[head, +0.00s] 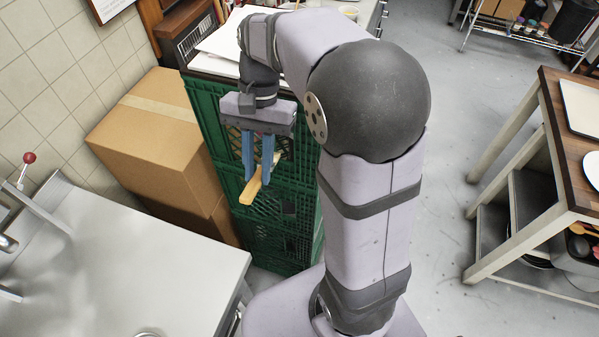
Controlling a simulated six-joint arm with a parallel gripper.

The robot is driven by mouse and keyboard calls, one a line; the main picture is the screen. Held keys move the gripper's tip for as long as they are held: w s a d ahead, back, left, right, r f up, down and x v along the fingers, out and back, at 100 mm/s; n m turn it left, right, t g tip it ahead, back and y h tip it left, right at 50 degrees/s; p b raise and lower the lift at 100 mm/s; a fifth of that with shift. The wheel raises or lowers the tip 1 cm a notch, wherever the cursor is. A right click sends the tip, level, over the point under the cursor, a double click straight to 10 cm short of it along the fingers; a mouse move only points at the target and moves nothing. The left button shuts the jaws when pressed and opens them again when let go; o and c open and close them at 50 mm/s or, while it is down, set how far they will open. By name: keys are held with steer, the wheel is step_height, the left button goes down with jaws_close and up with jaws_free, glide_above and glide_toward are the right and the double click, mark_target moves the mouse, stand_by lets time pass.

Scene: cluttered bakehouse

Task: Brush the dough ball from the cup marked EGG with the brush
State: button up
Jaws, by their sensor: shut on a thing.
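My gripper (257,178) points down with its two blue fingers shut on the brush (249,191). The brush is yellow-tan and tilted, its lower left end sticking out below the fingers and a paler end showing at their upper right. It hangs in front of the green crates, below the level of the top above them. A small round pale vessel (349,11) stands on that top at the upper edge of the view, partly cut off; no marking on it can be read. I cannot make out a dough ball or the word EGG; my arm hides much of the top.
Green stacked crates (205,101) stand behind the gripper, with white sheets (222,42) on the top above. Cardboard boxes (150,140) stand to the left. A metal sink counter (150,270) fills the lower left. A wooden-topped trolley (556,110) stands right, across open floor.

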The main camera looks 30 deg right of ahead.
steer(key=w+a+f+m+g+y, duration=0.1)
steer(key=w+a+m+y, duration=0.15)
steer(key=a, duration=1.35)
steer(key=w+a+m+g+y, duration=0.15)
steer(key=w+a, duration=0.25)
steer(key=a, duration=1.3)
steer(key=s+a+f+m+y, duration=0.1)
steer(key=s+a+f+y, duration=0.1)
steer(key=s+a, duration=0.9)
steer(key=s+a+f+m+t+y, duration=0.1)
steer(key=s+a+f+y, duration=0.1)
steer(key=s+a, duration=0.9)
steer(key=a+y, duration=0.1)
steer(key=a, duration=0.5)
steer(key=shift+s+a+b, duration=0.2)
steer(key=shift+s+b, duration=0.15)
step_height(320, 180, down, 9)
steer(key=b, duration=0.8)
steer(key=shift+f, duration=0.15)
step_height(320, 180, up, 8)
steer(key=p, duration=0.6)
steer(key=shift+r, duration=0.25)
